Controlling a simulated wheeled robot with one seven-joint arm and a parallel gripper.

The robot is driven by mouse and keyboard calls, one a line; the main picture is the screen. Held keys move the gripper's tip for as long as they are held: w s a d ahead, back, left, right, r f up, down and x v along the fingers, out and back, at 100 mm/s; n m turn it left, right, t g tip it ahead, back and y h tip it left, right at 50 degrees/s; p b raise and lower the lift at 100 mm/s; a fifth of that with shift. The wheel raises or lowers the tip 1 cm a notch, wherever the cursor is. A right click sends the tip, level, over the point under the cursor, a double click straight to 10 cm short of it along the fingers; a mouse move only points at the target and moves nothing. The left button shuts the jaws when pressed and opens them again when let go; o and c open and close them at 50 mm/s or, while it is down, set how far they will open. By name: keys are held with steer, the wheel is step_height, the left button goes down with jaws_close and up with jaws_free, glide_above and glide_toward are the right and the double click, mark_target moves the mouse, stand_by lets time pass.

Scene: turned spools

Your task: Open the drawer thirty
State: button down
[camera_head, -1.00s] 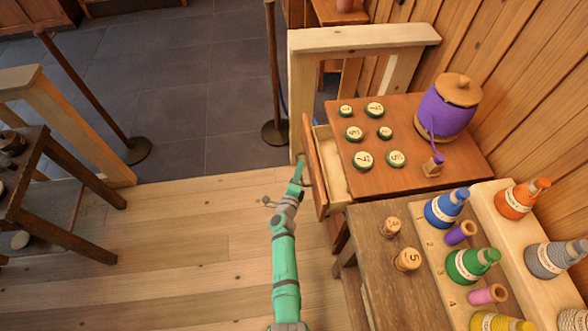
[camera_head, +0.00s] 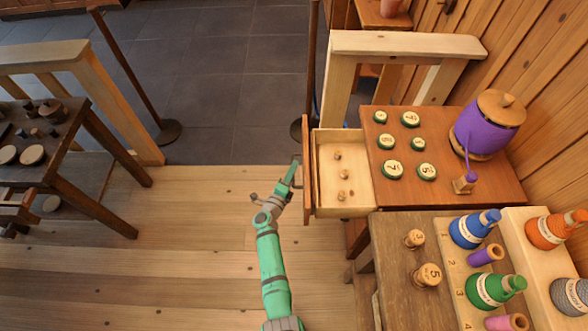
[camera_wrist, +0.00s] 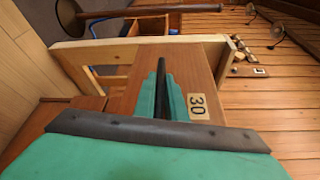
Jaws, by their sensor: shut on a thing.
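The drawer (camera_head: 330,196) stands pulled out from the left side of the reddish-brown table, with its pale inside showing and a few small wooden pieces in it. Its front carries a label reading 30 (camera_wrist: 198,106) in the wrist view. My gripper (camera_head: 293,171) is at the outer face of the drawer front, by the handle, which is mostly hidden by the fingers. In the wrist view my green fingers (camera_wrist: 162,92) are shut together against the drawer front, beside the label.
The table (camera_head: 440,190) bears several round numbered discs and a large purple spool (camera_head: 488,128). A lower brown table (camera_head: 400,258) with numbered pegs and coloured spools adjoins in front. A post (camera_head: 311,70) stands behind the drawer.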

steer(key=shift+a, duration=0.1)
steer(key=c, duration=1.8)
jaws_free()
steer(key=v, duration=1)
steer(key=shift+s, duration=0.35)
